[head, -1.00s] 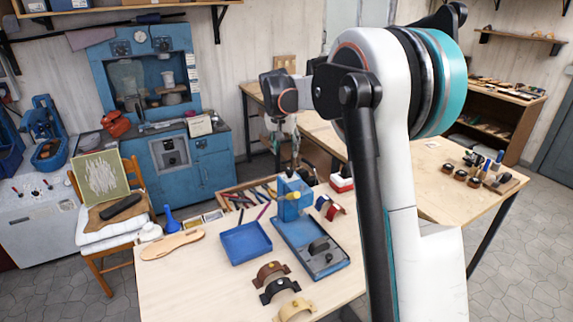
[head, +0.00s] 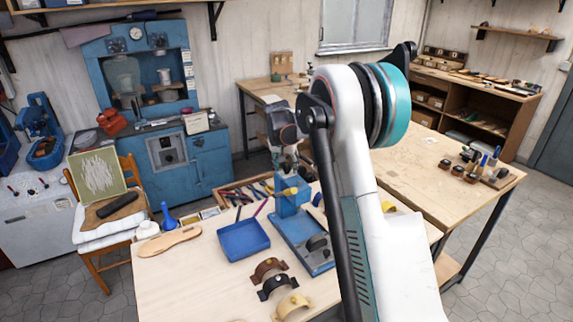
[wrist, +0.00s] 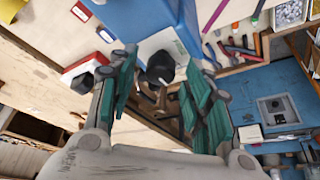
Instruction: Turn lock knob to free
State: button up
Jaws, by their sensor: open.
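A blue press-like device (head: 291,203) stands on the workbench, with a yellow part on its front, and a blue base plate (head: 313,257) extends from it. In the wrist view, a round black knob (wrist: 160,68) sits on a pale plate beside the blue body (wrist: 158,20). I take it to be the lock knob; its turn position is not readable. My gripper (wrist: 161,78) is open, its green-padded fingers either side of the knob in the picture. I cannot tell whether they touch it. In the head view, my gripper (head: 287,158) is just behind the device's top and partly hidden.
A blue tray (head: 243,240) lies left of the device. Several curved straps (head: 275,283) lie in front, and a wooden sole (head: 168,241) is at the left. A tool tray (head: 240,194) is behind. In the wrist view, a red-and-white box (wrist: 84,71) is close to the left finger.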

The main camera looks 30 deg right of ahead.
jog(key=c, duration=1)
jog(key=shift+c, duration=0.2)
jog(key=n, duration=0.2)
jog(key=n+t+y+b, duration=0.1)
jog(key=n, duration=0.1)
jog(key=shift+s+d+n, duration=0.1)
jog(key=shift+d+n, duration=0.05)
jog(key=shift+n, duration=0.15)
jog(key=n+y+b, duration=0.1)
jog(key=n+y, duration=0.1)
jog(key=n, duration=0.2)
jog(key=shift+d+n, duration=0.1)
jog(key=shift+n, duration=0.2)
jog(key=n+y, duration=0.2)
jog(key=n, duration=0.2)
jog(key=shift+d+n, duration=0.1)
jog(key=shift+n, duration=0.2)
jog(key=shift+d+n+g+y, duration=0.1)
jog(key=shift+n+g+y, duration=0.5)
jog(key=shift+n, duration=1.5)
